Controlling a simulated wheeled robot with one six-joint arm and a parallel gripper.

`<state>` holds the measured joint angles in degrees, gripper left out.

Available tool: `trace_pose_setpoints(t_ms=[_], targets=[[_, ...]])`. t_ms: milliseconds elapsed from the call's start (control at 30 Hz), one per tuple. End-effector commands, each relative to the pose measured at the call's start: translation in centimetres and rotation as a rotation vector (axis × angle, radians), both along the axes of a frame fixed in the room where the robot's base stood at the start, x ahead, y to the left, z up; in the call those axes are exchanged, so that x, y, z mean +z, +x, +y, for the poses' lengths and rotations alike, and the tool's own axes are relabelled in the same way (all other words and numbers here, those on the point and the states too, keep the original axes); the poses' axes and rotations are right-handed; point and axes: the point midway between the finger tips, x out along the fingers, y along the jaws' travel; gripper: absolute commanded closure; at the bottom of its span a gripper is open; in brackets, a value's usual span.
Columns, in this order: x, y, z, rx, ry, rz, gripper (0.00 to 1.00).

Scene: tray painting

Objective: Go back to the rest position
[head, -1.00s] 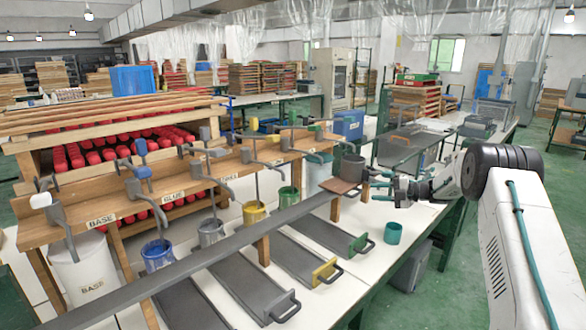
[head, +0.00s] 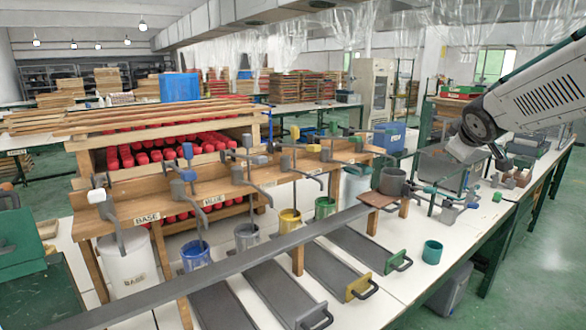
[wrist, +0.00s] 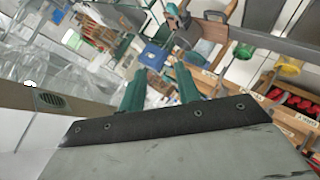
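My gripper (head: 426,189) is over the right part of the white bench in the head view, small and hard to make out in detail. In the wrist view its two teal fingers (wrist: 160,86) stand apart with nothing held between them. My arm enters from the upper right of the head view and folds down to the gripper. A grey pot (head: 392,181) stands by the brown board (head: 377,199), left of the gripper. A teal cup (head: 432,252) stands upright on the bench in front.
A wooden rack with brush holders runs along the left. A white BASE bucket (head: 127,262), a blue pot (head: 196,256) and a yellow pot (head: 290,222) stand below it. A long grey bar crosses the bench. The green floor at right is open.

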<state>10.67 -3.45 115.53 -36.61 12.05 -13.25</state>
Motion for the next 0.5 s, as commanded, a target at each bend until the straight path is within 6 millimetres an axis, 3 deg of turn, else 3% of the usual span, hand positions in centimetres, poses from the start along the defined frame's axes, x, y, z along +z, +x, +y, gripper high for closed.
trace_pose_setpoints(t_ms=[33,300,500], targets=[[-0.1,-3.4,0.9,-0.056,0.053,0.036,0.67],[-5.3,-21.6,6.2,-0.335,0.364,0.327,0.67],[-9.7,-33.4,10.7,-0.457,0.544,0.561,0.67]])
